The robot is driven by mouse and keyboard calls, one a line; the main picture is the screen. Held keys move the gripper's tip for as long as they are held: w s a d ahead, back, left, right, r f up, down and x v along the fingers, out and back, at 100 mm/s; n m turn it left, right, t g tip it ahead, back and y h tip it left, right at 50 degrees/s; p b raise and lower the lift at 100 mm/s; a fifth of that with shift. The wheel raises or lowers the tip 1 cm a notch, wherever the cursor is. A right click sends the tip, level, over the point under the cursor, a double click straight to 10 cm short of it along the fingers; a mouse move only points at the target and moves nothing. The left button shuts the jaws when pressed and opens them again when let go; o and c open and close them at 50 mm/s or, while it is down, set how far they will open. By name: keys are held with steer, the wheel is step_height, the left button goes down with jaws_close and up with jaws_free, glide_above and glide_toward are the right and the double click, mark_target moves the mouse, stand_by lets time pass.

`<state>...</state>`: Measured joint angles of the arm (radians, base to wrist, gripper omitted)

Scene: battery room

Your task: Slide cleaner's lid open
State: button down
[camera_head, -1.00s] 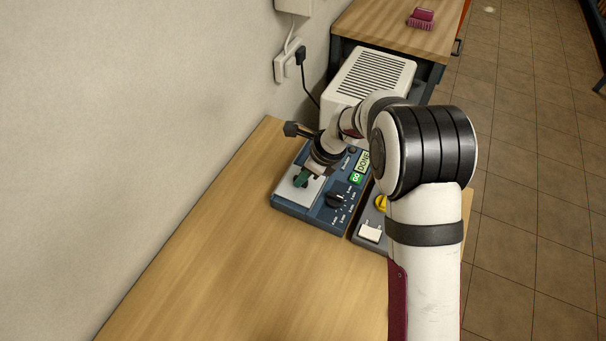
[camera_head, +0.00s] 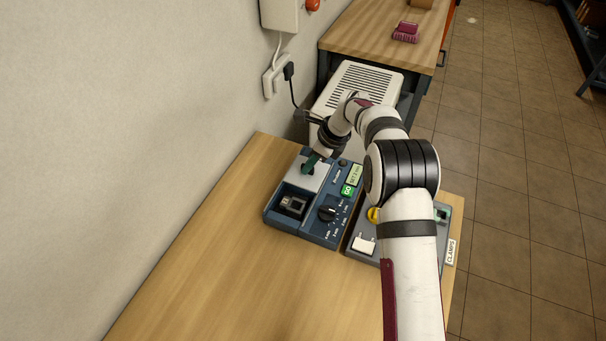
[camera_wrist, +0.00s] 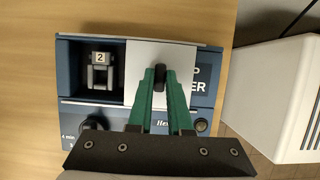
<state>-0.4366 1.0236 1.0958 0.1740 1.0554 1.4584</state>
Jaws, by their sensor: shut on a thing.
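The cleaner (camera_head: 316,228) is a blue box on the wooden table in the head view, with a dark dial, a green GO button and a small display. Its pale sliding lid (camera_head: 309,181) sits toward the far end, so the near part of its bay is uncovered. A grey clamp (camera_head: 292,204) stands in that bay; the wrist view shows it tagged "2" (camera_wrist: 100,58). My gripper (camera_head: 310,163) is shut on the lid's black knob (camera_wrist: 160,73), its green fingers on both sides of it. The fingers hide part of the lid and the cleaner's lettering.
A grey unit with a yellow knob (camera_head: 373,214) and a CLAMPS label (camera_head: 451,252) stands to the right, partly behind my arm. A white vented box (camera_head: 366,84) stands beyond the cleaner. The wall is at left. The near table is clear.

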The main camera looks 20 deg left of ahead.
steer(key=c, duration=0.8)
jaws_free()
steer(key=shift+c, duration=0.2)
steer(key=shift+r, duration=0.1)
steer(key=v, duration=1.5)
steer(key=shift+d+r, duration=0.2)
steer(key=shift+r, duration=0.05)
